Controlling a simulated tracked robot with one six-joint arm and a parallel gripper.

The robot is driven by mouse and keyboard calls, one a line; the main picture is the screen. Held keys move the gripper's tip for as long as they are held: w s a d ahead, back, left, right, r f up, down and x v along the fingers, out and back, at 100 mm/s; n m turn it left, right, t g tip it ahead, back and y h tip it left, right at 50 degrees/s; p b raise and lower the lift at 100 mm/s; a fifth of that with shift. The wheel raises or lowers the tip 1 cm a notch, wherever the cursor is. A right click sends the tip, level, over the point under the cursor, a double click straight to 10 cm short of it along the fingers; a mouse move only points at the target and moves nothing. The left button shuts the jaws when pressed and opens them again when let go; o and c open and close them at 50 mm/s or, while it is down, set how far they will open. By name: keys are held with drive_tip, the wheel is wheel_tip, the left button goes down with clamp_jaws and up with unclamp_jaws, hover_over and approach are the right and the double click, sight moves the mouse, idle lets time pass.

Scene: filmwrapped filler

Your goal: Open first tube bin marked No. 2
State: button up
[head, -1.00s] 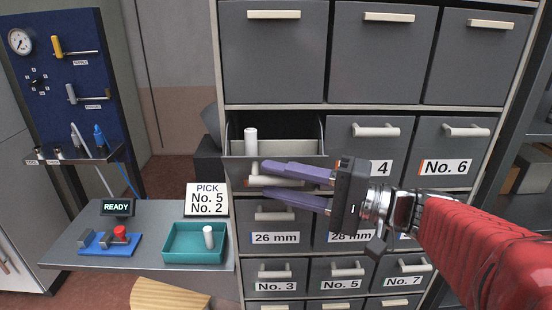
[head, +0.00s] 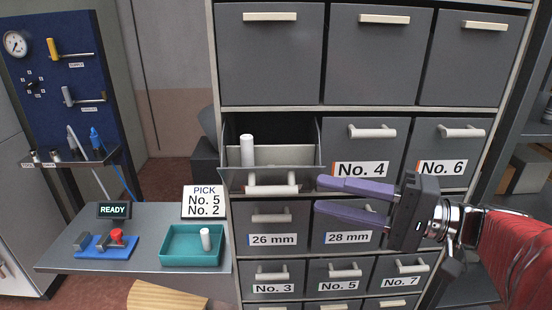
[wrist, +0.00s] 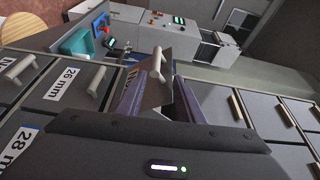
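A grey bin (head: 230,180) in the cabinet's left column stands pulled open, with a white tube (head: 247,150) upright inside. Its pale handle (head: 272,190) is free, and I cannot read its label in the head view. The bin also shows in the wrist view (wrist: 152,92), beyond my fingers. My gripper (head: 319,193) has its two purple fingers apart and empty, just right of that handle and clear of it. The fingers also show in the wrist view (wrist: 160,100). A card (head: 205,202) reads PICK No. 5, No. 2.
Closed bins No. 4 (head: 360,150), No. 6 (head: 448,146), 26 mm (head: 272,222), 28 mm (head: 345,220), No. 3 (head: 270,278), No. 5 (head: 340,278) and No. 7 (head: 405,274) surround it. A teal tray (head: 170,258) holds a white tube (head: 206,238) on the left bench.

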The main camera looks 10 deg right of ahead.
drive_tip(key=v, duration=0.2)
drive_tip(key=shift+s+d, duration=0.15)
drive_tip(key=shift+d, duration=0.1)
drive_tip(key=shift+c, duration=0.4)
drive_tip(key=shift+a+f, duration=0.15)
drive_tip(key=shift+c, duration=0.9)
drive_tip(key=a+f+g+h, duration=0.1)
drive_tip(key=a+f, duration=0.1)
drive_tip(key=s+a+f+g+h, duration=0.1)
drive_tip(key=a+f+g, duration=0.2)
drive_tip(key=a+f, duration=0.1)
drive_tip(key=a, duration=0.1)
drive_tip(key=shift+s+f+h, duration=0.25)
drive_tip(key=shift+s+h, duration=0.05)
drive_tip(key=shift+h, duration=0.1)
clamp_jaws()
drive_tip(key=s+a+f+n+g+h, duration=0.1)
drive_tip(key=s+a+f+g+h, duration=0.2)
drive_tip(key=f, duration=0.4)
drive_tip(key=d+f+n+t+h, duration=0.3)
drive_tip(key=d+h, duration=0.3)
drive_tip(key=h, duration=0.3)
drive_tip(key=shift+s+f+n+h, duration=0.25)
drive_tip(key=shift+f+n+h, duration=0.15)
drive_tip(key=shift+n, duration=0.5)
